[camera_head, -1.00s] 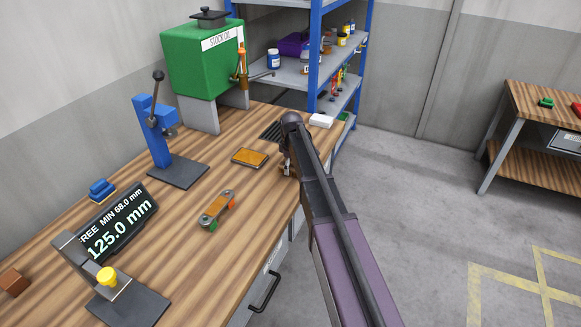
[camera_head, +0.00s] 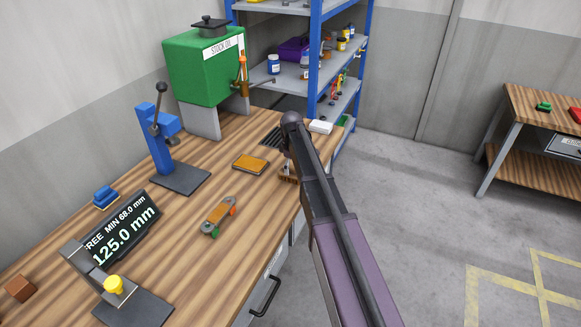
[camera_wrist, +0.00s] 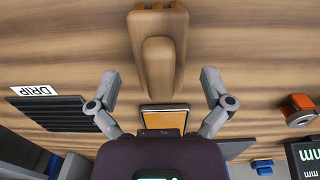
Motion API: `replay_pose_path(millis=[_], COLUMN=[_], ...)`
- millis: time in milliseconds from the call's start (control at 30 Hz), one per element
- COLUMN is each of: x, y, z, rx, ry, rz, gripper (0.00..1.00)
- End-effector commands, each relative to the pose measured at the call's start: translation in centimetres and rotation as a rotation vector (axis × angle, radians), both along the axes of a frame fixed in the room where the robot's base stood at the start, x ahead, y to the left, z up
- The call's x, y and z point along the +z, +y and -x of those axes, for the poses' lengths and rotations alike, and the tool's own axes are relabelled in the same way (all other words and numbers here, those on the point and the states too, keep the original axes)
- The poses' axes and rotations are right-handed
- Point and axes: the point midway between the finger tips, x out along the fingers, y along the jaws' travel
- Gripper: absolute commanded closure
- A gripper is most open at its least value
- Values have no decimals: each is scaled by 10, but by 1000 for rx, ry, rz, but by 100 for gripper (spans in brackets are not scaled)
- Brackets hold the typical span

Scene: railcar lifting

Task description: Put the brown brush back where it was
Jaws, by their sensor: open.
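The brown brush (camera_wrist: 158,60) shows in the wrist view as a wooden block with a raised, rounded grip, on or just above the wooden bench (camera_wrist: 60,60). My gripper (camera_wrist: 160,74) is open, with one finger on each side of the brush and a clear gap to both. In the head view the brush (camera_head: 289,178) is small, near the bench's right edge, and partly hidden by my gripper (camera_head: 287,163). I cannot tell from there exactly how it rests.
An orange pad (camera_head: 250,164) lies left of my gripper. A dark grate (camera_wrist: 60,112) labelled DRIP lies beyond.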

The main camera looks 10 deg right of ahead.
Motion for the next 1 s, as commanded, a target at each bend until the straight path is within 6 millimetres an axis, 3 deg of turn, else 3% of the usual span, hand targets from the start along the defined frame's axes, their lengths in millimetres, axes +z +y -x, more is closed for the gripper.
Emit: replay_pose_path(millis=[100,1000], x=[15,85], y=[0,1], z=[0,0], rx=[0,1], ry=[0,0], rz=[0,0], gripper=[0,0])
